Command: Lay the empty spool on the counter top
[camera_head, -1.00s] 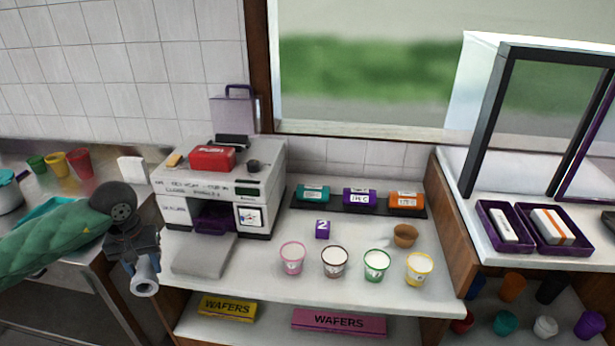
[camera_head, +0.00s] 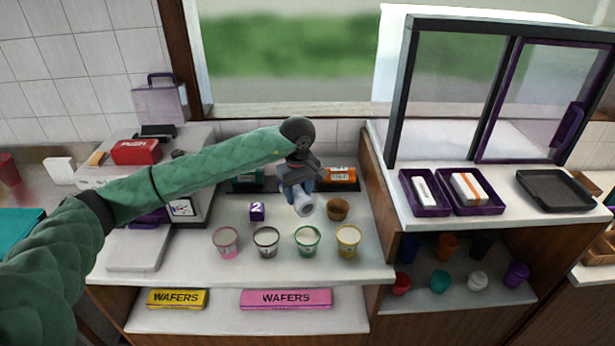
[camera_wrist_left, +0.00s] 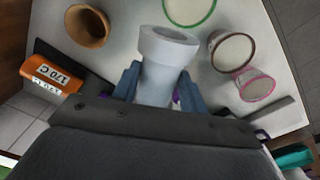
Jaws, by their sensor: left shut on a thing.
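The empty spool (camera_head: 304,205) is pale grey-white, with a flanged end. My left gripper (camera_head: 297,186) is shut on it and holds it over the counter top (camera_head: 185,250), near the small brown bowl. In the left wrist view the spool (camera_wrist_left: 162,65) stands between the two blue-grey fingers (camera_wrist_left: 158,88), its open flange pointing away from the gripper. From these views I cannot tell the exact gap between spool and counter. My right gripper is not in view.
Several cups, such as the green-rimmed cup (camera_head: 307,241), stand in a row at the front. A brown bowl (camera_head: 338,209) is right of the spool.

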